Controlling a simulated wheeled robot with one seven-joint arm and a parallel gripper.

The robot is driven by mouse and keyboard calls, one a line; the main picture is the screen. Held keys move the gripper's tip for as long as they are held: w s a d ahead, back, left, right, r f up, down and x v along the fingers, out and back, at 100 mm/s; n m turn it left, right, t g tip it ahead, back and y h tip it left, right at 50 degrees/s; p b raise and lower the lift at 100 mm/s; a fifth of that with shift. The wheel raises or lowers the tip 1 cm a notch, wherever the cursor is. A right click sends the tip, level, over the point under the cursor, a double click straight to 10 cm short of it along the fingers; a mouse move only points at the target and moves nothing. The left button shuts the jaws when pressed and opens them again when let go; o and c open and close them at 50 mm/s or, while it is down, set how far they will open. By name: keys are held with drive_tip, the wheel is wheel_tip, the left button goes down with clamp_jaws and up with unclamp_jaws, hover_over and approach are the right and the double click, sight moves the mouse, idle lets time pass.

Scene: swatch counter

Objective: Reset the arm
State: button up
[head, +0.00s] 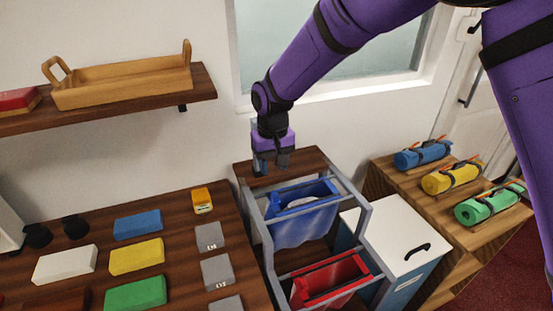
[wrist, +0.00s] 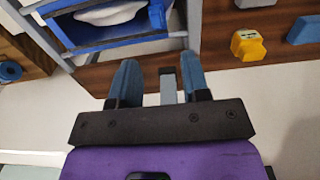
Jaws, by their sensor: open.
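My purple arm reaches down from the top right in the head view. My gripper (head: 271,162) hangs beside the wall, above the back end of the dark wood top by the bag rack. In the wrist view my gripper (wrist: 168,85) shows two blue-grey fingers apart. No object is held between them; a grey piece (wrist: 168,88) shows in the gap, and I cannot tell whether it is part of the gripper or behind it.
A grey rack (head: 268,240) holds a blue bag (head: 300,225) and a red bag (head: 330,280). The counter (head: 100,220) carries blue, yellow, green and white blocks, grey blocks and a yellow item (head: 202,200). A shelf (head: 203,85) holds a wooden tray (head: 120,90). Rolled mats (head: 450,178) lie right.

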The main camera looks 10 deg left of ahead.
drive_tip(key=s+d+r+m+t+y, duration=0.1)
drive_tip(key=d+r+m, duration=0.1)
drive_tip(key=d+r, duration=0.95)
drive_tip(key=s+d+r+m+t, duration=0.1)
drive_tip(key=s+d+r, duration=0.1)
drive_tip(key=d+r, duration=0.95)
drive_tip(key=s+d+r+m+t+h, duration=0.1)
drive_tip(key=s+d+m+t, duration=0.2)
drive_tip(key=s+d, duration=1.8)
drive_tip(key=shift+s+d+m, duration=0.2)
drive_tip(key=shift+d+m, duration=0.05)
drive_tip(key=shift+m, duration=0.15)
drive_tip(key=shift+w, duration=0.1)
drive_tip(key=shift+c, duration=0.2)
